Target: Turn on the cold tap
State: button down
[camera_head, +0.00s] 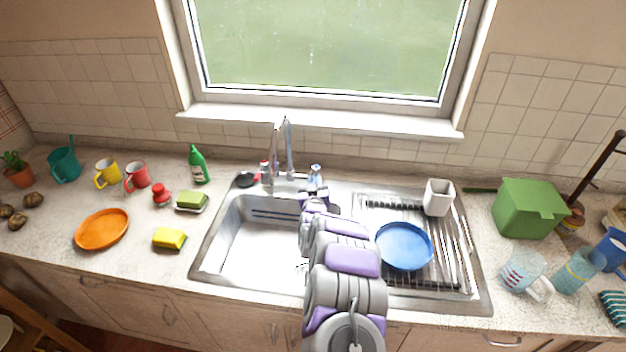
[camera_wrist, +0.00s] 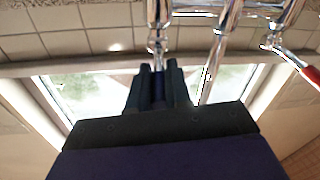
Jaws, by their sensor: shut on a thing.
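The chrome faucet (camera_head: 288,150) stands behind the sink, its spout rising in front of the window. The cold tap (camera_head: 316,170) is on its right side, with a blue mark. The hot tap (camera_head: 265,168) is on the left, with a red mark; its red-tipped lever (camera_wrist: 300,65) shows at the right of the wrist view. My gripper (camera_head: 314,191) is at the cold tap. In the wrist view my gripper (camera_wrist: 158,85) has its dark fingers closed around the cold tap's end (camera_wrist: 157,45). The fingers hide part of the handle. I see no clear water stream.
The sink basin (camera_head: 255,255) looks empty. A blue plate (camera_head: 404,246) and a white cup (camera_head: 438,197) stand on the drainer at right. A green bottle (camera_head: 198,165) and a sponge (camera_head: 169,238) are at left. A green box (camera_head: 527,208) is farther right.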

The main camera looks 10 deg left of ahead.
jog(key=shift+w+d+r+n+y+p, duration=0.15)
jog(key=shift+d+n+y, duration=0.2)
jog(key=shift+y, duration=0.25)
jog(key=shift+s+d+f+n+y+p, duration=0.1)
jog(key=shift+d+n+y+p, duration=0.1)
jog(key=shift+n+y, duration=0.35)
jog(key=shift+g+y, duration=0.25)
jog(key=shift+g, duration=0.05)
jog(key=c, duration=1.1)
grip_release()
jog(key=p+v, duration=0.2)
jog(key=v, duration=1.5)
